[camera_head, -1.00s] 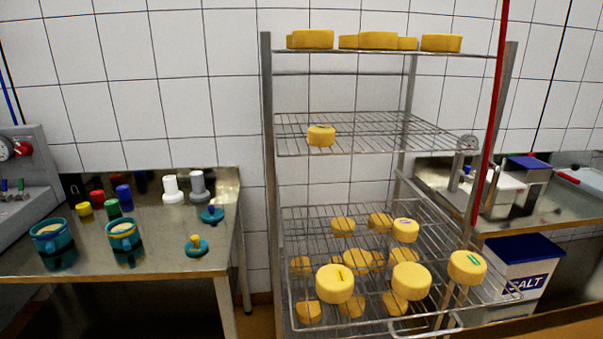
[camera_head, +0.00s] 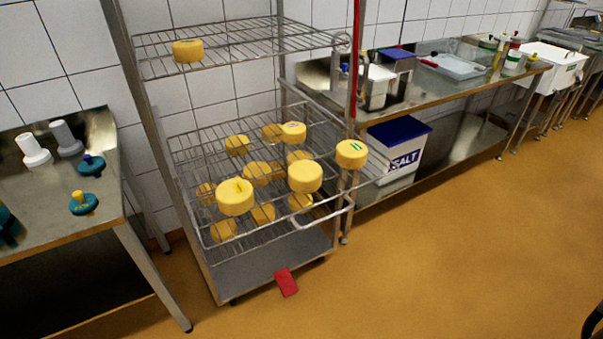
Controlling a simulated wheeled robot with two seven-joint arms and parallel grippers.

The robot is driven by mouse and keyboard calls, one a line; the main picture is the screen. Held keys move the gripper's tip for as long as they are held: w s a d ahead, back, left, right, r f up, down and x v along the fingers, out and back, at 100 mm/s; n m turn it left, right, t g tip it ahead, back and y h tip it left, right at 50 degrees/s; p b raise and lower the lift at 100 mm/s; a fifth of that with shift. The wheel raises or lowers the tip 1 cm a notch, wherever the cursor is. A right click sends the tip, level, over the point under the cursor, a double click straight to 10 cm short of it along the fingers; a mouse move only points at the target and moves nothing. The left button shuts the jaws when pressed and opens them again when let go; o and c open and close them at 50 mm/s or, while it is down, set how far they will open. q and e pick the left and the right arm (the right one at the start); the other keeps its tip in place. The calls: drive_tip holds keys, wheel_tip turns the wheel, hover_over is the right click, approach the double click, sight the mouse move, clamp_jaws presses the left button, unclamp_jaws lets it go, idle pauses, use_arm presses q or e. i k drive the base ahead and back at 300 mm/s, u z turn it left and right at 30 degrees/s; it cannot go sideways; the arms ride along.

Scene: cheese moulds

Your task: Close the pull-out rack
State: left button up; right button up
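The pull-out rack (camera_head: 262,223) is a wire shelf low in a metal shelving frame. It sticks out of the front of the frame, and a handle loop (camera_head: 322,214) shows at its front edge. Several yellow cheeses stand on it, among them a large one (camera_head: 235,197) at the front left, one (camera_head: 305,176) in the middle and one with a green mark (camera_head: 351,153) at the right. More cheeses show through the wires. Neither of my grippers can be made out. A dark piece at the lower right edge is too cropped to identify.
A red object (camera_head: 286,281) lies on the floor by the frame's base. A steel table (camera_head: 60,222) stands left, and a long counter (camera_head: 470,103) runs right with a salt bin (camera_head: 397,152) under it. The ochre floor (camera_head: 450,260) in front is clear.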

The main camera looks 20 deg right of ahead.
sight(290, 217)
drive_tip(key=z, duration=0.45)
drive_tip(key=k, duration=0.55)
drive_tip(key=z, duration=0.9)
drive_tip(key=i, duration=1.2)
drive_tip(key=u, duration=0.85)
